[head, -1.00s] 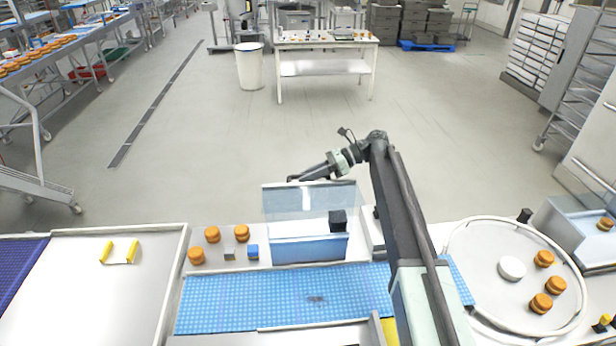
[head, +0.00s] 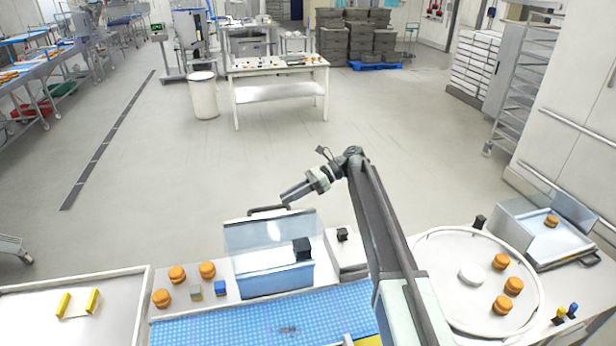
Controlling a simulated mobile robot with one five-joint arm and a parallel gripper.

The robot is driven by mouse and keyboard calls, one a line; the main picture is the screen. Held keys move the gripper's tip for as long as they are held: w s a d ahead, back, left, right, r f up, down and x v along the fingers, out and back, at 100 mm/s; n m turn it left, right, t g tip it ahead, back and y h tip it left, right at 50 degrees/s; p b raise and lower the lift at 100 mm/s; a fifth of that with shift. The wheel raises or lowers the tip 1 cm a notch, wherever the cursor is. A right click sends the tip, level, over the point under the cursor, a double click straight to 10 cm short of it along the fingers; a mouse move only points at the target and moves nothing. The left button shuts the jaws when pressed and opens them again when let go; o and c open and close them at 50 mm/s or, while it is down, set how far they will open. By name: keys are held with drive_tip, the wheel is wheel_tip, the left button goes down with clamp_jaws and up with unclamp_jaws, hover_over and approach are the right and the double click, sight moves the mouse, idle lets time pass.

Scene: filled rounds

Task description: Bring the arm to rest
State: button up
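My arm rises from the bottom of the head view, bends at the top and reaches left.
A blue belt (head: 240,328) runs along the front. Several filled rounds (head: 207,270) stand left of the box. A round turntable (head: 436,290) with more rounds is on the right. Open floor (head: 200,165) lies beyond, up to a white table (head: 280,93).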

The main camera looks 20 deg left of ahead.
sight(269, 208)
drive_tip(key=b+x, duration=0.3)
drive_tip(key=x, duration=0.4)
drive_tip(key=shift+s+a+f, duration=0.1)
drive_tip(key=shift+a+f, duration=0.05)
drive_tip(key=shift+a, duration=0.05)
